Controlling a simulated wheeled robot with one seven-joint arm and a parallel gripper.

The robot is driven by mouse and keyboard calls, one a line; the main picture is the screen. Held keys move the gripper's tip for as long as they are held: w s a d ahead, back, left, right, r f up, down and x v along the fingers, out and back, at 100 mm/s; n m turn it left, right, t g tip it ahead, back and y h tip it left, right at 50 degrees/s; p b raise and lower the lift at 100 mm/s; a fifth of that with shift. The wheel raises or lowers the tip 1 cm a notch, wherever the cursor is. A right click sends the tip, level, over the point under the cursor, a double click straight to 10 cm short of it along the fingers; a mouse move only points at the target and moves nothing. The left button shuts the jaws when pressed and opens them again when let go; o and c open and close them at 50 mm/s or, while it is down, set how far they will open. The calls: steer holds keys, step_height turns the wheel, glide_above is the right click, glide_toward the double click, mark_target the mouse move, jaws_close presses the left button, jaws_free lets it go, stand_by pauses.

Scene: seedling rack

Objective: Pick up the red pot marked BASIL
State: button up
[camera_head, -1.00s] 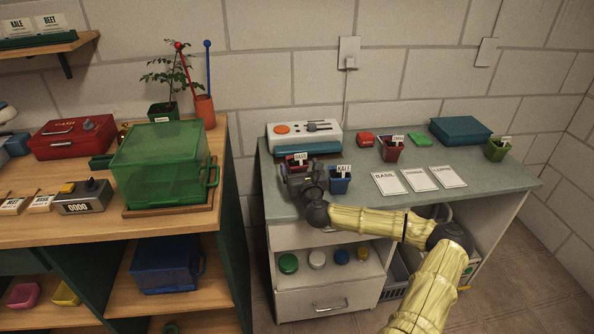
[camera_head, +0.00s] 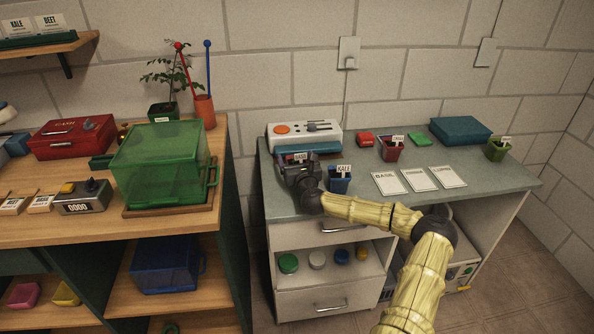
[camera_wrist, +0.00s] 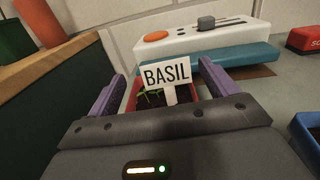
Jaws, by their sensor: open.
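The red pot marked BASIL (camera_wrist: 135,94) stands on the grey-green bench in the wrist view, with dark soil, small green sprouts and a white BASIL tag (camera_wrist: 166,75). My gripper (camera_wrist: 164,90) is open, with one purple-grey finger on each side of the pot. Whether the fingers touch it I cannot tell. In the head view the BASIL tag (camera_head: 300,157) shows above my gripper (camera_head: 297,168), which hides most of the pot. The pot's lower part is hidden.
A blue pot marked KALE (camera_head: 340,181) stands close to the right of my gripper. Behind is a white device with an orange button (camera_head: 290,132). Another red pot (camera_head: 391,150) and white cards (camera_head: 418,179) are further right. The wooden bench (camera_head: 195,228) is left.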

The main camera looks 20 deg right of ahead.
mark_target(297, 162)
steer(key=c, duration=1.1)
steer(key=shift+c, duration=0.2)
steer(key=shift+r, duration=0.1)
step_height(297, 162, up, 10)
steer(key=shift+p, duration=0.45)
